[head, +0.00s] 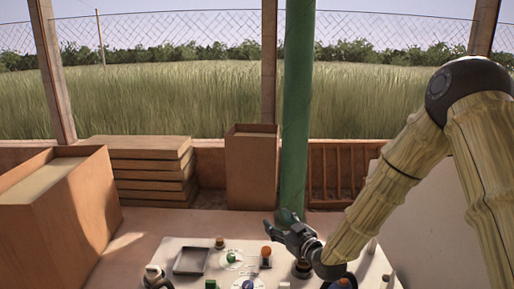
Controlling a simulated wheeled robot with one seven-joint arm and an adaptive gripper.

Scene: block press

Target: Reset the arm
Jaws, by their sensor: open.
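My arm comes in from the right side of the head view and bends down at a dark joint. My gripper (278,221) is at its end, open, with its fingers pointing to the left. It is over the far part of a white table (221,243), close in front of the green post (297,120). Nothing shows between the fingers. The exact gap between the fingertips and the post is hard to tell.
The table holds a dark square tray (190,261), an orange ball-like piece (266,251), a green piece (231,257) and several small items. Brown boxes (252,165) and stacked boards (140,165) stand behind. Open air lies left of my gripper.

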